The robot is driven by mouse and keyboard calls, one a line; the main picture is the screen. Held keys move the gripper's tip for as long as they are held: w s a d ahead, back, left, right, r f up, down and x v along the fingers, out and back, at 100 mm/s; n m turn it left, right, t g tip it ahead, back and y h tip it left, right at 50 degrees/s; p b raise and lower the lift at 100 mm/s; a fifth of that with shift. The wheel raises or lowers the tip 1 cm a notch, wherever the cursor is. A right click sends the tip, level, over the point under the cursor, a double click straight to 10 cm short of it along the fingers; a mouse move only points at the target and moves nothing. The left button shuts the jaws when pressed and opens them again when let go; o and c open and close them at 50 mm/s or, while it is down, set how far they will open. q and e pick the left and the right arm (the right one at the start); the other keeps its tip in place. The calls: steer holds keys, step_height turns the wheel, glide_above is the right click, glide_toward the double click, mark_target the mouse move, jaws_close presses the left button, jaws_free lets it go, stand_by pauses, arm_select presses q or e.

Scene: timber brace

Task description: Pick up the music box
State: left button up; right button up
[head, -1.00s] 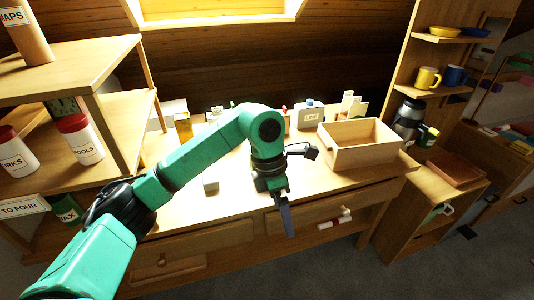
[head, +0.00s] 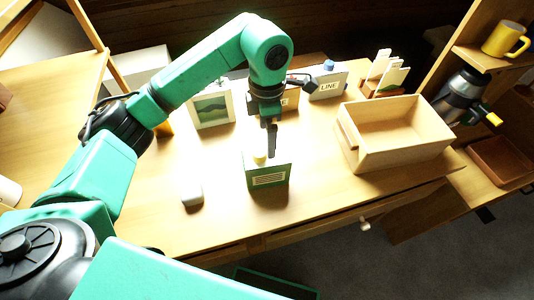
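A small green box (head: 267,176) with a pale striped label on its front and a yellow knob (head: 260,158) at its top stands near the front of the desk. It may be the music box, but I cannot read its label. My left gripper (head: 271,141) points down over the box's top. Its fingers are seen edge-on, so the gap between them is hidden, and I cannot tell whether they touch the box. My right gripper is not in view.
An open wooden crate (head: 354,146) stands to the right on the desk (head: 225,220). A small grey block (head: 192,193) lies left of the green box. Behind stand a picture card (head: 211,109), a box marked LINE (head: 328,87) and a card holder (head: 382,88). The desk's front left is clear.

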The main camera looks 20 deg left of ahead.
mark_target(266, 164)
arm_select(q)
steer(key=f, duration=0.1)
steer(key=s+f, duration=0.1)
steer(key=f+p, duration=0.1)
steer(key=f, duration=0.1)
steer(key=shift+s+d, duration=0.15)
steer(key=shift+s, duration=0.1)
steer(key=f, duration=0.3)
steer(key=shift+w+p, duration=0.35)
steer(key=shift+p, duration=0.05)
steer(key=f+p, duration=0.2)
steer(key=f, duration=0.2)
steer(key=shift+s+f, duration=0.1)
steer(key=shift+s, duration=0.1)
steer(key=shift+f, duration=0.45)
steer(key=shift+w, duration=0.1)
steer(key=c, duration=1.4)
steer(key=shift+o, duration=0.2)
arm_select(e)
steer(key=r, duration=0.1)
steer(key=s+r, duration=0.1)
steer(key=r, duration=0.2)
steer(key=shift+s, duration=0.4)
arm_select(q)
steer(key=shift+r, duration=0.1)
